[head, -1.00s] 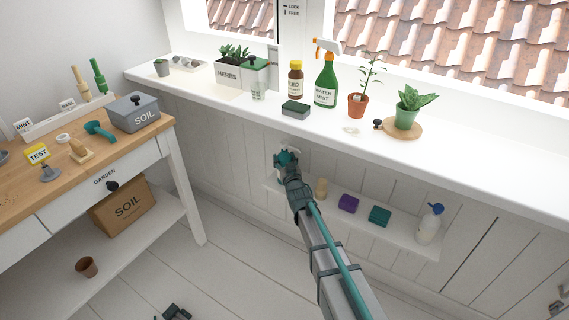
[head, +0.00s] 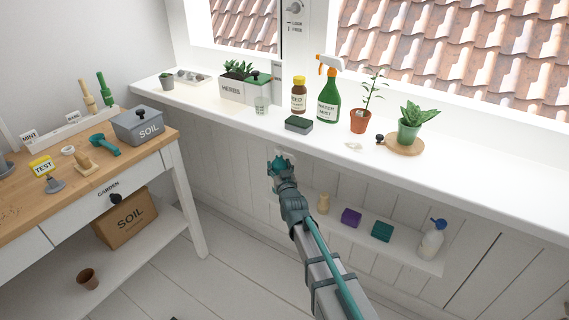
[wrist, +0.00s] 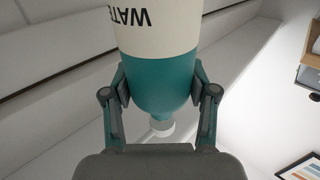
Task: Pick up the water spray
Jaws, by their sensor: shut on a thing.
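A green spray bottle labelled WATER MIST (head: 328,105), with an orange and white trigger head, stands upright on the windowsill in the head view. My gripper (head: 281,165) is in front of the sill and below its edge, apart from that spray bottle. In the wrist view my gripper (wrist: 160,85) is shut on a teal and white bottle (wrist: 165,75). Its label reads WATE upside down; the rest is out of frame. A small white round part shows beyond its teal end. In the head view this bottle is mostly hidden by my gripper.
On the white windowsill (head: 480,183), a brown bottle (head: 299,98), a dark green block (head: 298,124) and potted plants stand near the spray bottle. The wooden desk (head: 130,165) is at left.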

